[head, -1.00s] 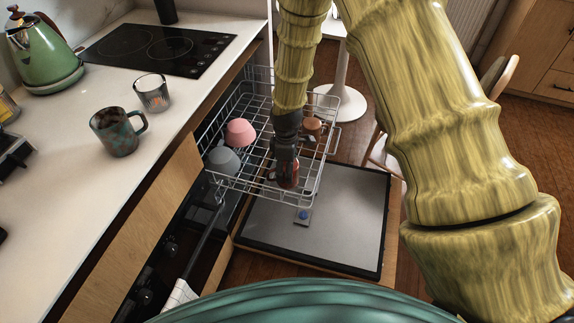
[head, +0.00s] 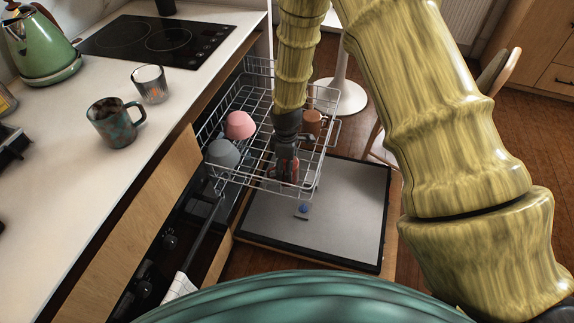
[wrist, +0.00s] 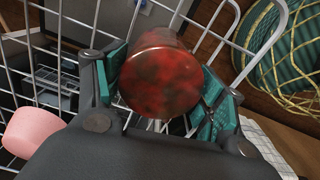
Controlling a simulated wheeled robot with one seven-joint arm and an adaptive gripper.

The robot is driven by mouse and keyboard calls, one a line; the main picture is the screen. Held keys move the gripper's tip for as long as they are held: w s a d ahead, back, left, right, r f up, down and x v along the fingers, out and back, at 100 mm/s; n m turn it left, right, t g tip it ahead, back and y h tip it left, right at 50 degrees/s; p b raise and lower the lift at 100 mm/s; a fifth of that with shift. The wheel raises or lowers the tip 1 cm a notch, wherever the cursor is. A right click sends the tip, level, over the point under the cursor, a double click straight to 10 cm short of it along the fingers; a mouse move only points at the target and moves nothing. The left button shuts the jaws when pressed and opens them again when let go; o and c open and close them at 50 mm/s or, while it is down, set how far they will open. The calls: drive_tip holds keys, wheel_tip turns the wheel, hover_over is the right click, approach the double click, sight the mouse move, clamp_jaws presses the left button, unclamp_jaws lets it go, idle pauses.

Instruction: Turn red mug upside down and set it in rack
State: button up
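The red mug (wrist: 160,82) is upside down, its round base facing the wrist camera between my teal finger pads. In the head view the red mug (head: 293,171) shows only in part behind my fingers, at the near right of the wire rack (head: 232,180). My gripper (head: 284,177) points down over the rack, one finger on each side of the mug. The pads appear to touch its sides, so my gripper (wrist: 163,70) looks shut on it. The mug's rim and handle are hidden, and I cannot tell whether the rim rests on the wires.
A pink mug (head: 240,125), a grey mug (head: 222,153) and an orange-brown mug (head: 312,122) stand in the rack. The dishwasher door (head: 340,215) lies open below. A dark patterned mug (head: 116,124), a glass (head: 150,84) and a green kettle (head: 42,50) stand on the counter.

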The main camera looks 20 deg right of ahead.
drive_tip(key=shift+o, duration=1.1)
wheel_tip(320, 180, up, 12)
drive_tip(key=shift+s, duration=0.1)
idle(0.4)
